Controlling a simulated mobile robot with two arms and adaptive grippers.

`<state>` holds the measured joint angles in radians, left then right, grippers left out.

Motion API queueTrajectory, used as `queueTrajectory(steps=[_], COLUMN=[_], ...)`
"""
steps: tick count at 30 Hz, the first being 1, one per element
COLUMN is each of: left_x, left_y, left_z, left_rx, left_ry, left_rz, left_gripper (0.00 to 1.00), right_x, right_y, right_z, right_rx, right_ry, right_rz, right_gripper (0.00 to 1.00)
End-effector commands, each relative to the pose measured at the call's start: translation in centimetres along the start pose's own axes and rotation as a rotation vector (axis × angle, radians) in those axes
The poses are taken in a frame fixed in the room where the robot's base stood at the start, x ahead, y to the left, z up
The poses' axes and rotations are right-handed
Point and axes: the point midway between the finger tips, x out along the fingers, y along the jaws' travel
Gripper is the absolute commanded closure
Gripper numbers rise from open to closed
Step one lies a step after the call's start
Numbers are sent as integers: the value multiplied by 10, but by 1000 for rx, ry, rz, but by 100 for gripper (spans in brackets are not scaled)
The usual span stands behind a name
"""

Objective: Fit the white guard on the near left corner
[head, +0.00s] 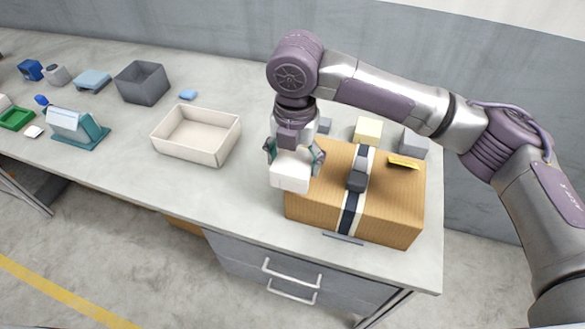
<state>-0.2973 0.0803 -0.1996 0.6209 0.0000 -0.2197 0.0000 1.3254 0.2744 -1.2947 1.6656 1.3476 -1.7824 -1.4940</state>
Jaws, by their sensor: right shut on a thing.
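My right gripper (294,157) points down and is shut on the white guard (290,177). The guard is at the left end of the brown box (305,204), by its near left top corner. I cannot tell whether the guard touches the box or hangs just above it. The guard hides that corner of the box. A dark strap with white edges (349,212) runs over the box, with a dark buckle (356,181) on it. My left gripper is not in view.
A cream open tray (164,143) stands left of the box. Yellow (368,131) and grey (414,143) blocks stand behind the box. A grey bin (142,84), a teal stand (90,138) and a green tray (17,118) are further left. The front table between is clear.

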Motion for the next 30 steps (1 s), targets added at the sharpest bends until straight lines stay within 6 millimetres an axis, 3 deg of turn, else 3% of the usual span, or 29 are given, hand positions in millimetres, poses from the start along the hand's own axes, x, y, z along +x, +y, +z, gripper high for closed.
queueTrajectory(steps=[5,13,30], left_x=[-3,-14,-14], left_y=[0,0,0], left_z=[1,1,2], left_rx=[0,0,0], left_ry=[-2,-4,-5], left_rz=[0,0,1], left_gripper=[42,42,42], right_x=[9,42,54], right_y=[5,4,4], right_z=[3,2,2], right_rx=[0,-1,0], right_ry=[1,1,0], right_rz=[-3,-2,-1], right_gripper=[57,57,57])
